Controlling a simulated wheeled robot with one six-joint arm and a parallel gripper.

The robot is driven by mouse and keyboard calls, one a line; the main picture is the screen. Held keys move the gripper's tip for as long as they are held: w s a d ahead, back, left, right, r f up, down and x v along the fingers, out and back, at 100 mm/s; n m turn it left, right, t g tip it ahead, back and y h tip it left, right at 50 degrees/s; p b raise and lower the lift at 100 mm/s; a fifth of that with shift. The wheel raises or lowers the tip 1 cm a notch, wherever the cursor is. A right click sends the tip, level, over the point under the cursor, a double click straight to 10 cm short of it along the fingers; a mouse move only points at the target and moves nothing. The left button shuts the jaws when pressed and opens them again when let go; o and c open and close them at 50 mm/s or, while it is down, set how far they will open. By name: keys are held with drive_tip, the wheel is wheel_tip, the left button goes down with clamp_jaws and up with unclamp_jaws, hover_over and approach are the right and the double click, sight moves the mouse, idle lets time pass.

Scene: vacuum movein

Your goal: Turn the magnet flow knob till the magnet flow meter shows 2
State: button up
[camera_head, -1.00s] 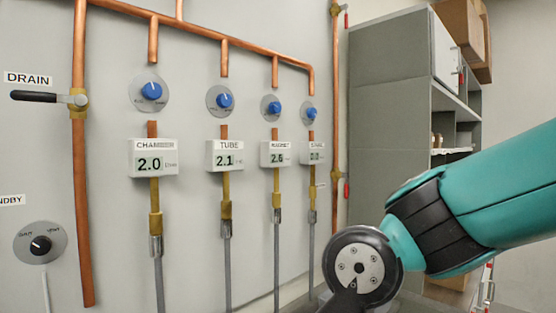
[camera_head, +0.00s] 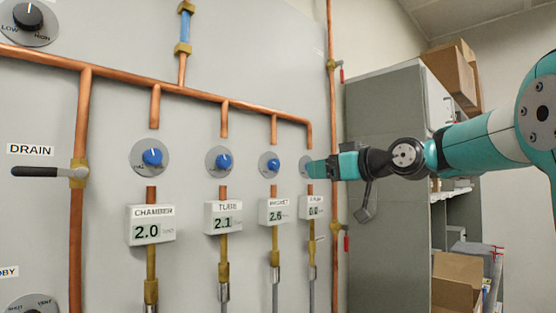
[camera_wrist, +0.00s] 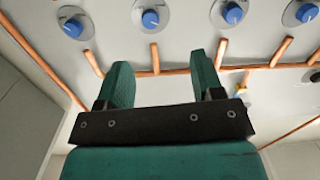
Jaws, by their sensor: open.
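The magnet flow knob (camera_head: 270,165) is a blue knob on a round grey plate, third from the left in the row. It also shows in the wrist view (camera_wrist: 150,18), near the top edge. The magnet flow meter (camera_head: 276,211) below it appears to read 2.6. My gripper (camera_head: 318,168) is to the right of the magnet knob, in front of the fourth knob's place, which it covers in the head view. In the wrist view, my gripper (camera_wrist: 162,75) has its two green fingers apart with nothing between them. The magnet knob lies beyond the fingertips, apart from them.
The chamber knob (camera_head: 152,157) and tube knob (camera_head: 223,161) stand left of the magnet knob. A copper pipe (camera_head: 200,94) runs above the row. A vertical pipe (camera_head: 332,110) and a grey cabinet (camera_head: 385,110) stand to the right.

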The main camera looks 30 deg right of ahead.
drive_tip(key=d+r, duration=0.2)
drive_tip(key=p, duration=0.8)
approach(276, 165)
drive_tip(key=shift+t, duration=0.4)
drive_tip(key=x, duration=0.8)
drive_tip(key=shift+w+f, duration=0.1)
drive_tip(key=shift+w, duration=0.2)
drive_tip(key=shift+w+a+f, duration=0.15)
drive_tip(key=shift+w+a, duration=0.05)
drive_tip(key=shift+w, duration=0.25)
drive_tip(key=c, duration=0.9)
